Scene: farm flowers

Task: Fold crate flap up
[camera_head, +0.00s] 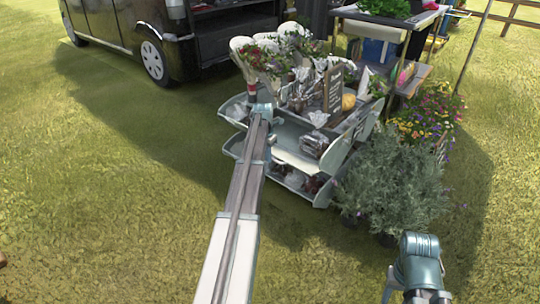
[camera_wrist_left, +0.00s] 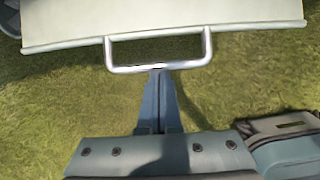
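The left wrist view shows a pale cream panel (camera_wrist_left: 160,17) with a metal handle (camera_wrist_left: 204,52) on its lower edge, probably the crate flap. My left gripper (camera_wrist_left: 158,78) points at the handle, its fingertip end meeting the lower bar. I cannot tell whether it grips the bar, as the fingers show only as one narrow tapering shape. In the head view my left gripper (camera_head: 262,109) is at the left side of the display cart, where the flap and handle are too small to make out. Of my right arm only a blue-grey link shows at bottom right; its gripper is out of view.
The tiered cart (camera_head: 296,150) carries flowers, a small crate and loose goods. Bushy potted plants (camera_head: 395,183) stand at its right front. A dark van (camera_head: 150,35) is parked behind left. Open grass (camera_head: 110,200) lies to the left.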

